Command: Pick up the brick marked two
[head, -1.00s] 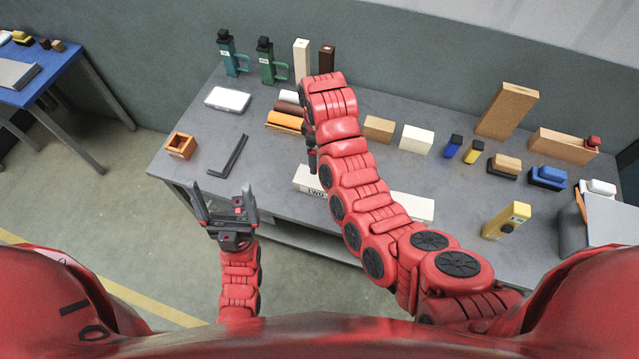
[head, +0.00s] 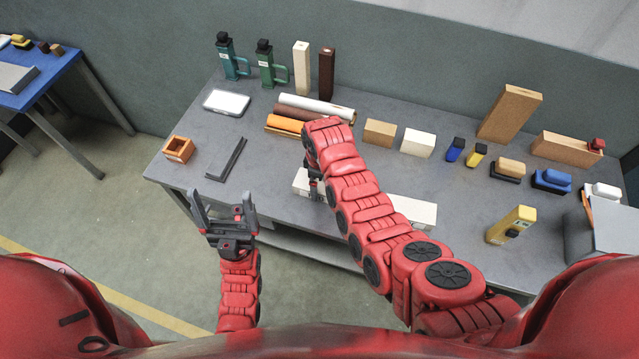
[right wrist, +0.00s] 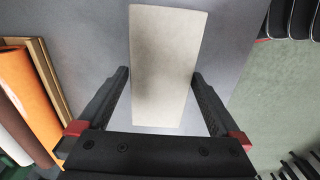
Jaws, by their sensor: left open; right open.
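The white brick (head: 302,183) that showed "TWO" on its front a second ago lies near the table's front edge, partly covered by my right arm; its marking is hidden now. My right gripper (head: 314,183) is open above it, mostly hidden by the arm in the head view. In the right wrist view a plain off-white brick (right wrist: 165,50) lies between the two open fingers of my right gripper (right wrist: 160,76), with a gap on each side. My left gripper (head: 224,203) is open and empty, in front of the table's left part.
Another white brick (head: 416,211) lies to the right, partly behind my arm. A dark angle piece (head: 226,160) and an orange box (head: 178,149) lie to the left. Rolls (head: 312,114) lie behind. A yellow block (head: 511,225) stands at the right front.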

